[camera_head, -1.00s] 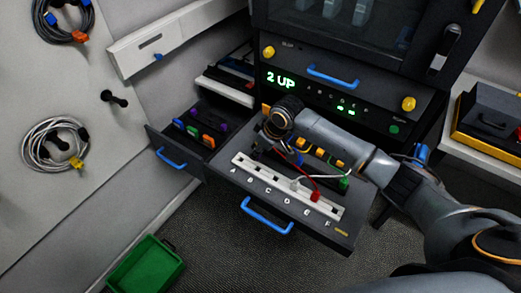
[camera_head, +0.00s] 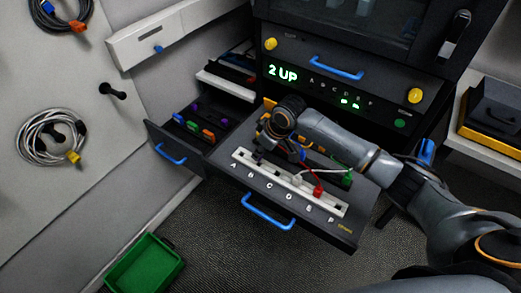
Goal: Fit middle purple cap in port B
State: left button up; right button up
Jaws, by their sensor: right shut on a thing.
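The white port strip (camera_head: 296,188) lies on the open front drawer, its ports lettered A to F. My right gripper (camera_head: 258,157) points down at the strip's left end, close to ports A and B. It is shut on a small piece, likely the purple cap; the wrist and fingers hide most of it and its colour is unclear. I cannot tell whether it touches port B. Purple caps (camera_head: 195,107) lie in the small side drawer on the left. A red plug (camera_head: 318,191) sits at the strip near E. My left gripper is out of view.
The side drawer (camera_head: 158,138) also holds green, blue and orange caps. Red, white and green cables run behind the strip. The lit panel (camera_head: 284,73) reads "2 UP". A green bin (camera_head: 144,265) stands on the floor at lower left.

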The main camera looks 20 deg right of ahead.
jog(key=shift+p, duration=0.4)
jog(key=shift+p, duration=0.85)
dwell(1.2)
jog(key=shift+f, duration=1.45)
dwell(1.8)
jog(key=o, duration=1.4)
jog(key=shift+r+p, duration=3.5)
jog(key=shift+p, duration=0.2)
